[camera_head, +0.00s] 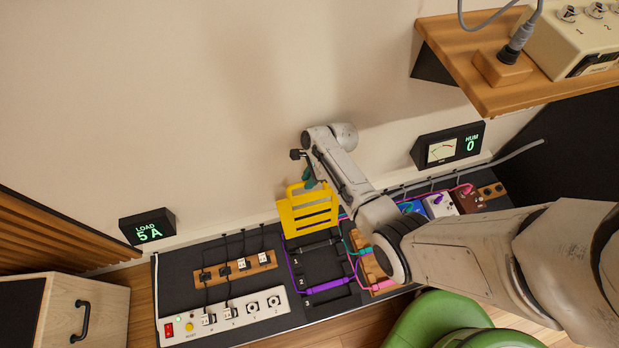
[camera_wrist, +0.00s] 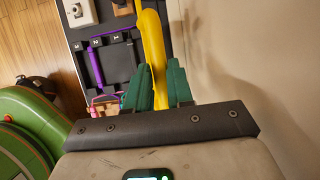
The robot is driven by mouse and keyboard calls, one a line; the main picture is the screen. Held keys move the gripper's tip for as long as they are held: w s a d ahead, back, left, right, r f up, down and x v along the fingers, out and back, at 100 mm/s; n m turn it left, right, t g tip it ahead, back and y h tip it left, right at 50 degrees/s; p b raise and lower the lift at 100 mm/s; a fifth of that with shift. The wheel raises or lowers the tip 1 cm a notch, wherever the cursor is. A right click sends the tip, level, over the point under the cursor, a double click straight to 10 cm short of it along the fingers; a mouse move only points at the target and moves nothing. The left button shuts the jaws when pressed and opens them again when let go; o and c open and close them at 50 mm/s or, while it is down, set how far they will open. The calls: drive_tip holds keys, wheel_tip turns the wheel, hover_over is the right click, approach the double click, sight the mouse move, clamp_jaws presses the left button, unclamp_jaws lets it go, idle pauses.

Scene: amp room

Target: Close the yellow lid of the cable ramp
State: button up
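The yellow lid (camera_head: 308,216) of the cable ramp (camera_head: 318,264) stands up at the ramp's back edge, near the wall, with its slots showing. The ramp's dark channels, marked with numbers, are uncovered, and a purple cable lies in one. My gripper (camera_head: 309,181) is at the lid's upper edge, by its handle. In the wrist view the lid (camera_wrist: 152,35) runs edge-on between the two green fingers (camera_wrist: 160,72), with no clear gap on either side. The fingers look closed on it; the fingertips are partly hidden in the head view.
A power strip (camera_head: 225,318) and a wooden plug board (camera_head: 238,270) lie left of the ramp. Several pedals (camera_head: 440,206) stand to the right, under a wooden shelf (camera_head: 480,60). The wall is close behind the lid.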

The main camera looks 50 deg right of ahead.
clamp_jaws()
drive_tip(key=shift+s, duration=0.15)
